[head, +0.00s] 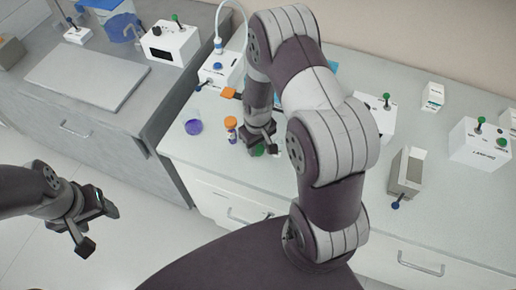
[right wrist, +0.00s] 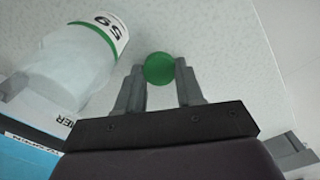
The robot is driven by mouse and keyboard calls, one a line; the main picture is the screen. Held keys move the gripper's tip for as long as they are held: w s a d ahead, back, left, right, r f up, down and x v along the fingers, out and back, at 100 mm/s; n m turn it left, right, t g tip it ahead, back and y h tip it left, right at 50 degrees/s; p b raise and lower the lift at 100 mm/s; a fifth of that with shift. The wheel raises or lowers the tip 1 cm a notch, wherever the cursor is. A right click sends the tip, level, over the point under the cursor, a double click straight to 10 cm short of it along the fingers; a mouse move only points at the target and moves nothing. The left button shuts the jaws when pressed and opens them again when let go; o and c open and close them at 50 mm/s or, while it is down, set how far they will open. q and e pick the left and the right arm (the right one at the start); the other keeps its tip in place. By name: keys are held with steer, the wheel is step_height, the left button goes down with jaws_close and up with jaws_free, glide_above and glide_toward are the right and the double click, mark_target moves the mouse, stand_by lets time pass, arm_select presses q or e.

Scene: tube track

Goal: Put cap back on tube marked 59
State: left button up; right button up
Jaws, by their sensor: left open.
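The tube marked 59 (right wrist: 72,64) shows at the upper left of the right wrist view. It is a pale, translucent tube with a white label and a green band, and its number looks upside down. A round green cap (right wrist: 159,68) sits between the fingertips of my right gripper (right wrist: 160,75), which looks shut on it. In the head view the cap (head: 258,150) shows low at that gripper (head: 261,147), near the counter's front edge. I cannot tell whether it touches the counter. The tube is not clear in the head view. My left gripper (head: 99,229) is open and empty, off to the left.
A small orange-capped bottle (head: 231,131) and a purple cap or dish (head: 193,127) stand just left of my right gripper. A grey holder (head: 405,172) and white devices (head: 479,145) are farther right.

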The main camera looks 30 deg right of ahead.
mark_target(258, 148)
steer(key=shift+r, duration=0.1)
step_height(258, 148, up, 10)
stand_by(0.6)
